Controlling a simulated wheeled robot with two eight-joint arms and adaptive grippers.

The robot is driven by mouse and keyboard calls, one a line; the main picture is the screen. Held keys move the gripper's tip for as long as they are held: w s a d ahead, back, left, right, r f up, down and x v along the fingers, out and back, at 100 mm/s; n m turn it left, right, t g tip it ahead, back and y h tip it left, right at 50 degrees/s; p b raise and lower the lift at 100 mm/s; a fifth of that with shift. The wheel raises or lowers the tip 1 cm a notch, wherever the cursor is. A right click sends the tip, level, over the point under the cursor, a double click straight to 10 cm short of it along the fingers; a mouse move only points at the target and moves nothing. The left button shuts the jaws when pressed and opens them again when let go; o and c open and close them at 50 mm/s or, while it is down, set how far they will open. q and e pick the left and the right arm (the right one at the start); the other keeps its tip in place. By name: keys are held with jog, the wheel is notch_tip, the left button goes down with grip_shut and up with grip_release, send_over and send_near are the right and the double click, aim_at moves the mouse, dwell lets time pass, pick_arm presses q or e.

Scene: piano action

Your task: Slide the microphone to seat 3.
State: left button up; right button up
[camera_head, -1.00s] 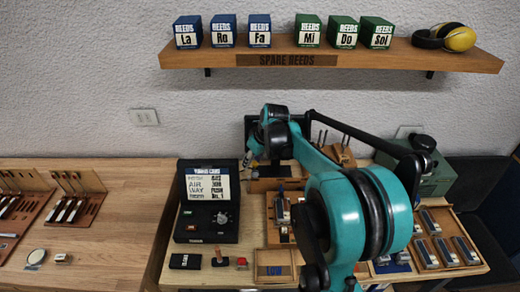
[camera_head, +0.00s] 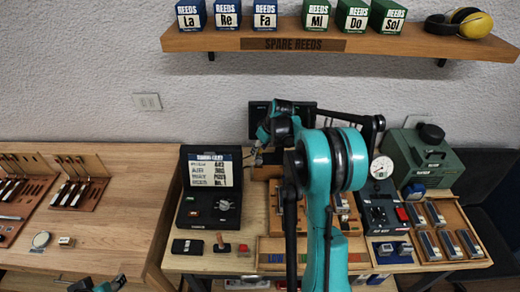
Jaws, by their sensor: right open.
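I cannot pick out the microphone or seat 3 with certainty. My right arm rises through the middle of the view and hides part of the right bench. My right gripper (camera_head: 257,155) is small and dark. It is open at the back of the bench, just right of the black case with the lettered card (camera_head: 209,200). I see nothing held in it. Only a small teal and black piece of my left arm shows at the bottom left edge, and its fingers cannot be made out.
A gauge box (camera_head: 380,215) and a green case (camera_head: 422,160) stand right of my arm. A wooden tray of metal blocks (camera_head: 463,226) lies at right. Small items lie before the black case. A shelf (camera_head: 210,42) with boxes hangs above. The left bench (camera_head: 120,225) has free room.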

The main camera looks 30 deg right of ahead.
grip_shut()
jog(key=shift+d, duration=0.1)
jog(key=s+d, duration=0.8)
jog(key=d, duration=0.5)
jog(key=s+d, duration=0.8)
jog(key=d, duration=0.6)
jog(key=shift+s, duration=0.35)
